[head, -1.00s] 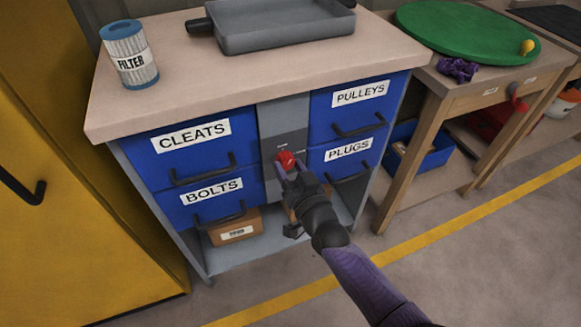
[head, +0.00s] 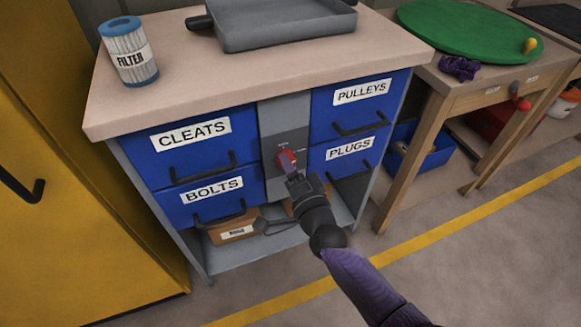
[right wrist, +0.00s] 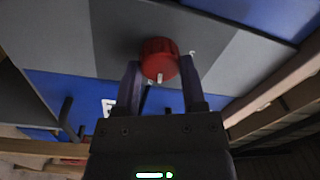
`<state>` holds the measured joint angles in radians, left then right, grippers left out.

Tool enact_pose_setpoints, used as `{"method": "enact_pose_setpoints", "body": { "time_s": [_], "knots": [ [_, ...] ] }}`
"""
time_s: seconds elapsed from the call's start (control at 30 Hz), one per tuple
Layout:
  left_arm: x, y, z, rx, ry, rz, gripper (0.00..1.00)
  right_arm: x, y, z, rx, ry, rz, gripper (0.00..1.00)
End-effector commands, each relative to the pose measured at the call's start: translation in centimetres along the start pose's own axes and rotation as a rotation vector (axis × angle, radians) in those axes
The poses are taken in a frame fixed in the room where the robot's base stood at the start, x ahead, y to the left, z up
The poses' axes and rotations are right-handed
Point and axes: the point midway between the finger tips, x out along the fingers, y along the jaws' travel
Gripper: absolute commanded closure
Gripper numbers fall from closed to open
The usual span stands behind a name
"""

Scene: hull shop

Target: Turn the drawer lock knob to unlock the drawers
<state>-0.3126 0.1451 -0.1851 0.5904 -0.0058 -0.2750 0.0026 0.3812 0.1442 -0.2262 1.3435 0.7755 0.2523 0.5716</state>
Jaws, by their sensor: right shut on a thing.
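The red lock knob (head: 286,159) is on the grey centre panel between the blue drawers. It also shows in the right wrist view (right wrist: 158,58), between my finger tips, with a pale mark on its rim. My right gripper (head: 289,170) reaches it from below right and is shut on it, one finger at each side. The drawers labelled CLEATS (head: 160,150), BOLTS (head: 178,210), PULLEYS (head: 384,90) and PLUGS (head: 372,140) all sit flush in the cabinet. The small print by the knob is too small to read. My left gripper is not in view.
The cabinet top (head: 190,85) holds a filter (head: 130,62) and a grey tray (head: 285,38). Boxes lie on the shelf below. A wooden table (head: 450,85) stands at right, a yellow cabinet (head: 50,230) at left. The floor in front is clear.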

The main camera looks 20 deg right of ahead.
Motion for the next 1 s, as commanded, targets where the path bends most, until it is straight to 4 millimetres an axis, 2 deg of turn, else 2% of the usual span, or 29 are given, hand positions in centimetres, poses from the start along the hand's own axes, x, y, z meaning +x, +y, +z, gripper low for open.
{"method": "enact_pose_setpoints", "body": {
  "time_s": [0.4, 1.0],
  "knots": [
    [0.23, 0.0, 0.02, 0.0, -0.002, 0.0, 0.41, -0.02, 0.06, 0.06, 0.186, 0.008, 0.003, 1.0],
    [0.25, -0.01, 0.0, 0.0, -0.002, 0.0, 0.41, -0.03, 0.04, 0.05, 0.217, 0.009, 0.004, 1.0]
  ]
}}
